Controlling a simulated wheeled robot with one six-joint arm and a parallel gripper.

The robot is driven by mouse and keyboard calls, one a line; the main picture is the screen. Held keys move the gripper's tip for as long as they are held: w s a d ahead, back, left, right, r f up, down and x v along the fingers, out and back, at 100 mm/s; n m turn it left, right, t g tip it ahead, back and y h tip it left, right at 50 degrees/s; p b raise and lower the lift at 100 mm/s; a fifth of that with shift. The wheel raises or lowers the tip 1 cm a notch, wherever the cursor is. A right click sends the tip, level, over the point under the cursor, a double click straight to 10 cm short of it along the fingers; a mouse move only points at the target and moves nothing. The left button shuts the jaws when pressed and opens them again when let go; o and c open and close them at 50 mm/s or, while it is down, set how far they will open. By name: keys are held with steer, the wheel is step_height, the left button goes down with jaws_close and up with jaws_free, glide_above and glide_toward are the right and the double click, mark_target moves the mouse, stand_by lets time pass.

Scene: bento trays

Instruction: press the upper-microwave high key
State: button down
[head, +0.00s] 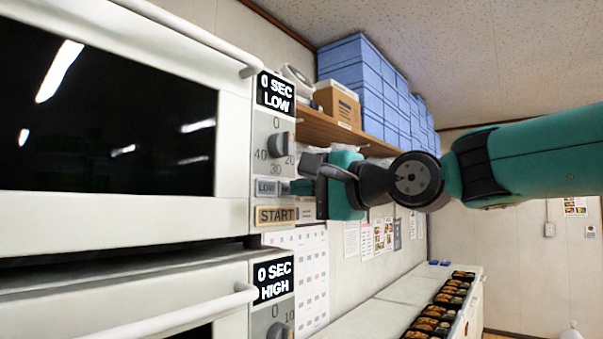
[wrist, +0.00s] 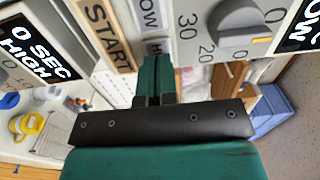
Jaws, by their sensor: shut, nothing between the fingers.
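The upper microwave (head: 232,150) has a display (head: 276,92) reading 0 SEC LOW. Below its knob (head: 278,145) is the LOW key (head: 266,187), and under that the START key (head: 276,215). My gripper (head: 292,187) is shut and empty, its fingertips just right of the LOW key, covering the high key in the head view. In the wrist view the high key (wrist: 154,47) shows partly, directly beyond my fingertips (wrist: 157,60). The LOW key (wrist: 146,14) and START key (wrist: 108,35) are beside it. I cannot tell whether the fingertips touch the high key.
A lower microwave (head: 225,285) below shows 0 SEC HIGH. A wooden shelf (head: 315,130) with blue boxes (head: 365,85) stands beyond my gripper. A counter (head: 400,290) with several bento trays (head: 440,310) is at lower right.

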steer(key=shift+w+a, duration=0.25)
steer(key=shift+a, duration=0.1)
steer(key=shift+a, duration=0.1)
steer(key=shift+w+a+r, duration=0.15)
steer(key=shift+w+a, duration=0.2)
steer(key=shift+d, duration=0.15)
steer(key=b+v, duration=0.5)
steer(key=v, duration=0.9)
steer(key=shift+b, duration=0.3)
